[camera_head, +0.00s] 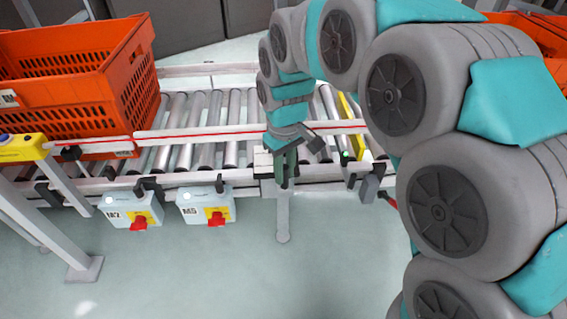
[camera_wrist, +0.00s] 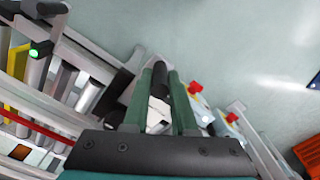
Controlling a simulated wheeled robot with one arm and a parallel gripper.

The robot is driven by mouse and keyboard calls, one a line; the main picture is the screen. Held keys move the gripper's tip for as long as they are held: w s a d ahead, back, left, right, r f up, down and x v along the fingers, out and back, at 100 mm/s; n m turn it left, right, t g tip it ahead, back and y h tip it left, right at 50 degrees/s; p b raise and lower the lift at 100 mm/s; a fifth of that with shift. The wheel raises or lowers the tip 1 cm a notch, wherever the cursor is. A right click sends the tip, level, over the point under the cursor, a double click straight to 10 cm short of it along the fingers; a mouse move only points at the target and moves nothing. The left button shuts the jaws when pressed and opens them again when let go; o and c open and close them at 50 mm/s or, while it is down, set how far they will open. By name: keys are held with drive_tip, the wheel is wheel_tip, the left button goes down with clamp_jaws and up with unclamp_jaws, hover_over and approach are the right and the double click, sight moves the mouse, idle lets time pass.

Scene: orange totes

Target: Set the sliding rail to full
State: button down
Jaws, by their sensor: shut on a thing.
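My gripper (camera_head: 287,178) points down at the front edge of the roller conveyor, near its middle. In the wrist view its two green fingers (camera_wrist: 161,100) are shut on a black cylindrical handle (camera_wrist: 161,78). In the head view the arm and fingers mostly hide this handle. A white rail with a red stripe (camera_head: 215,131) runs along the near side of the rollers and passes behind my wrist. It looks like the sliding rail, but whether the gripped handle belongs to it I cannot tell. The red stripe also shows in the wrist view (camera_wrist: 38,128).
A large orange tote (camera_head: 60,75) stands on the conveyor's left. Two control boxes with red knobs (camera_head: 133,212) (camera_head: 207,206) hang on the front edge, left of my gripper. A yellow bar (camera_head: 352,128) crosses the rollers at right. The floor in front (camera_head: 240,280) is clear.

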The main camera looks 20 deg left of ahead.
drive_tip(key=shift+s+d, duration=0.3)
drive_tip(key=shift+s, duration=0.6)
drive_tip(key=c, duration=0.7)
unclamp_jaws()
drive_tip(key=shift+c, duration=0.2)
wheel_tip(320, 180, up, 8)
drive_tip(key=shift+b, duration=0.35)
drive_tip(key=shift+f, duration=0.1)
